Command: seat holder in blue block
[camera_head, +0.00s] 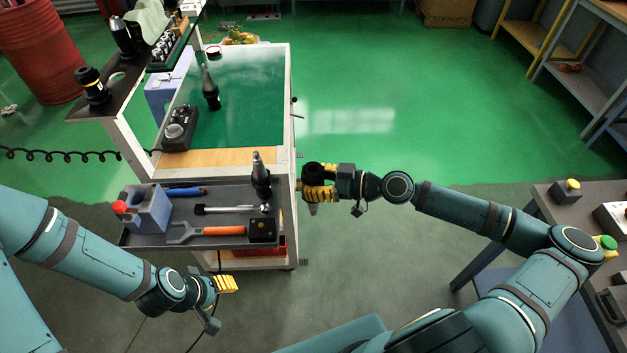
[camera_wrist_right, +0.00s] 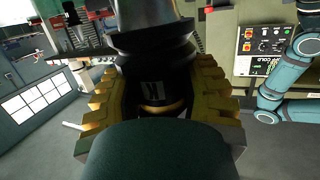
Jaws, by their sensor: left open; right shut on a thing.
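My right gripper (camera_head: 318,183) is shut on a black tool holder (camera_head: 313,171) just off the right edge of the cart. In the right wrist view, its yellow fingers (camera_wrist_right: 158,105) clasp the dark, ringed holder (camera_wrist_right: 150,62) on both sides. The holder's lower end is mostly hidden by the fingers in the head view. The blue-grey block (camera_head: 154,212), with an opening in it and a red knob beside it, stands at the left of the cart's grey tray. My left gripper (camera_head: 222,305) is open and empty, below and in front of the tray.
The grey tray (camera_head: 225,192) also carries an upright holder (camera_head: 260,175), a blue-handled tool (camera_head: 185,191), a ratchet (camera_head: 230,209), an orange-handled wrench (camera_head: 208,232) and a black box (camera_head: 262,229). A raised shelf (camera_head: 125,85) stands behind on the left. Open floor lies right of the cart.

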